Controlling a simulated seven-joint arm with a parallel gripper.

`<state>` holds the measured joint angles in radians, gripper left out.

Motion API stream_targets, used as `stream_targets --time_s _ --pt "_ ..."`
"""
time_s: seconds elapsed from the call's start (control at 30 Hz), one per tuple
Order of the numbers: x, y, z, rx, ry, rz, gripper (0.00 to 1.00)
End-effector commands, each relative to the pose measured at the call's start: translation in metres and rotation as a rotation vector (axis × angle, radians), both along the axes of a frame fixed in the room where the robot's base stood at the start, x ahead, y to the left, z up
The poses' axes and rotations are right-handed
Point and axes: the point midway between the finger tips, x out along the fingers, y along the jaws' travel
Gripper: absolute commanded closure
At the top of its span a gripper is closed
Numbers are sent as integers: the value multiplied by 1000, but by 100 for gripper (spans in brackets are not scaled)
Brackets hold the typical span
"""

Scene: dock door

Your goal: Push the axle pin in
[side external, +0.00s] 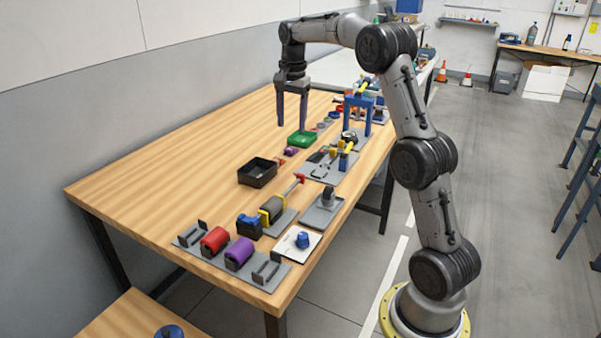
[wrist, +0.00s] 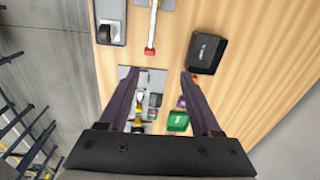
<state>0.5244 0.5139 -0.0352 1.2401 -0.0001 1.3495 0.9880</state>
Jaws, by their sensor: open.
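My gripper (side external: 291,125) is open and empty, pointing down above the wooden table near the green tray (side external: 301,138). In the wrist view its two fingers (wrist: 159,78) are spread wide with nothing between the tips. I cannot tell for sure which part is the axle pin. A thin rod with a red end (side external: 293,186) sticks out of a yellow-and-black unit (side external: 271,210); a red-tipped pale rod also shows in the wrist view (wrist: 151,35). A grey plate with yellow and dark parts (side external: 329,165) lies nearer my gripper; its small parts are too small to tell.
A black bin (side external: 257,173) stands on the table, and in the wrist view (wrist: 207,54). A blue frame (side external: 359,114) rises right of the gripper. Red (side external: 214,240) and purple (side external: 239,252) cylinders sit at the near end. The table's left side is clear.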

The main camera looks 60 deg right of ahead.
Motion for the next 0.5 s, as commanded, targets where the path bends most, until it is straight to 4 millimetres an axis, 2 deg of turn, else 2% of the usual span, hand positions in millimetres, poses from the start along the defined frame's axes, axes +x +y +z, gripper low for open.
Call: stream_targets --time_s 0.03,0.1,0.2,0.37,0.5 --pt "-1 -12 -15 13 22 -20 35" --pt "-4 -21 -30 29 46 -39 35" --pt "-9 -30 -43 41 65 -57 35" --pt "-11 -31 -54 41 65 -61 35" --pt "-11 -30 -77 41 66 -60 35"
